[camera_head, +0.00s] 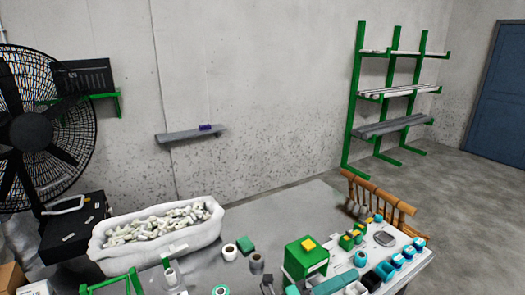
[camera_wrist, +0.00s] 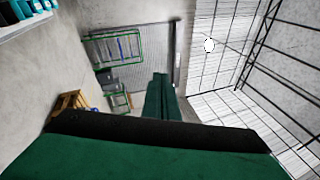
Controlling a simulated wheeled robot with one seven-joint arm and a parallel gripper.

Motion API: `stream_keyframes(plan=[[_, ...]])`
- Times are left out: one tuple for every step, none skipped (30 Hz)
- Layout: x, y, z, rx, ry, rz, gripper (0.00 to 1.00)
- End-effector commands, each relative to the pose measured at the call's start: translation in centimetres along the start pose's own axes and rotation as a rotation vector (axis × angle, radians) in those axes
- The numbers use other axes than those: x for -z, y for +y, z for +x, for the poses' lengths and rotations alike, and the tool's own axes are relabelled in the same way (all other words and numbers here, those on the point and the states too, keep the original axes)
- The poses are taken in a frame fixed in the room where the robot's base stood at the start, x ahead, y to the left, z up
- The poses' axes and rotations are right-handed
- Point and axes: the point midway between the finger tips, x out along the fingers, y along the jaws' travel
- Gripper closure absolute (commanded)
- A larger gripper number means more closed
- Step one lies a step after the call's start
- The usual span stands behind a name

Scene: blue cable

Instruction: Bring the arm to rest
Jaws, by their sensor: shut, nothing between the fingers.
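My gripper (camera_wrist: 160,82) shows in the wrist view as two narrow dark green fingers side by side in the middle, above a wide green and black body along the bottom edge. The fingers are together and hold nothing. They point out into the room and touch nothing that I can see. My arm and gripper cannot be made out in the head view.
In the head view a cluttered table (camera_head: 281,206) carries a white tub (camera_head: 98,245) of pale pieces and several small parts. A black fan (camera_head: 30,130) stands left. A green wall rack (camera_head: 355,95) and a wooden chair (camera_head: 378,196) are behind. Open floor lies at right.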

Motion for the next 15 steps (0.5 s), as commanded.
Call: stream_keyframes(plan=[[1.0, -0.8, 0.4, 0.069, -0.025, -0.039, 1.0], [1.3, -1.4, 0.4, 0.109, -0.043, -0.061, 1.0], [1.8, -2.1, 0.4, 0.161, -0.065, -0.091, 1.0], [2.1, -2.6, 0.3, 0.198, -0.084, -0.113, 1.0], [2.5, -3.0, 0.2, 0.234, -0.103, -0.137, 1.0], [2.8, -3.5, 0.0, 0.281, -0.129, -0.167, 1.0], [3.1, -3.9, -0.2, 0.315, -0.149, -0.192, 1.0], [3.4, -4.2, -0.6, 0.348, -0.17, -0.217, 1.0], [3.8, -4.5, -0.9, 0.39, -0.197, -0.252, 1.0], [4.0, -4.8, -1.4, 0.42, -0.22, -0.276, 1.0], [4.3, -4.9, -1.7, 0.448, -0.242, -0.302, 1.0], [4.6, -5.0, -2.4, 0.485, -0.273, -0.336, 1.0], [4.9, -5.1, -2.8, 0.511, -0.295, -0.363, 1.0], [5.1, -5.1, -3.4, 0.537, -0.321, -0.39, 1.0], [5.5, -5.1, -4.1, 0.568, -0.352, -0.426, 1.0]])
